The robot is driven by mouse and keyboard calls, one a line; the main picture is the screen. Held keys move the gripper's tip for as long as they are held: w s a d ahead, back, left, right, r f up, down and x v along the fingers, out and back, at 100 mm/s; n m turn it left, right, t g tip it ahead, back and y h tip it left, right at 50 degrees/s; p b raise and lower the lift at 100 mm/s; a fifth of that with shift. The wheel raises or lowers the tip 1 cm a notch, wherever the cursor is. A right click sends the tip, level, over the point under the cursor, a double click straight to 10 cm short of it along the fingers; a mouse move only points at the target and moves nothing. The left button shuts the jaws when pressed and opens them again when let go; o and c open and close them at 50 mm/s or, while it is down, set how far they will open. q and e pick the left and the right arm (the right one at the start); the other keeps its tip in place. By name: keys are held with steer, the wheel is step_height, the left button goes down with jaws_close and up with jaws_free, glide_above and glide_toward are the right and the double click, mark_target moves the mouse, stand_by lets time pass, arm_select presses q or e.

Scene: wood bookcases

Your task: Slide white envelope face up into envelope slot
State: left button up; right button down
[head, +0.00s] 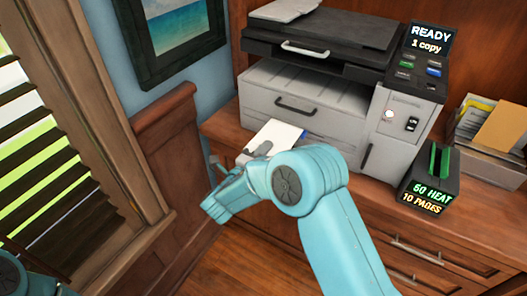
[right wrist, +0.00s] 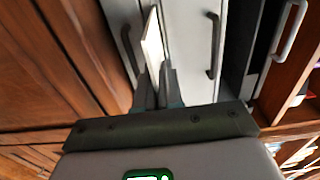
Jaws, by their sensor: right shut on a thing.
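The white envelope (head: 277,136) lies nearly flat at the lower front of the grey printer (head: 312,98), its plain upper side showing. My right gripper (head: 256,152) is shut on its near end. In the right wrist view the envelope (right wrist: 153,45) shows almost edge-on between the two fingertips (right wrist: 157,88), close to the printer's grey front (right wrist: 188,40). I cannot tell whether its far edge is inside the slot. The slot opening is not clearly visible. My left gripper is out of view; only part of the left arm shows at the lower left corner.
The printer stands on a wooden cabinet (head: 470,212). Its panel (head: 430,40) reads READY, 1 copy. A black device (head: 429,180) with green lit text and a paper holder (head: 487,130) stand at right. A wooden wall panel (head: 170,150) and blinds are at left.

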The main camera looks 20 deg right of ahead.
steer(key=shift+x, duration=0.85)
steer(key=c, duration=1.2)
jaws_free()
steer(key=shift+a, duration=0.1)
steer(key=v, duration=1.6)
steer(key=shift+s, duration=0.1)
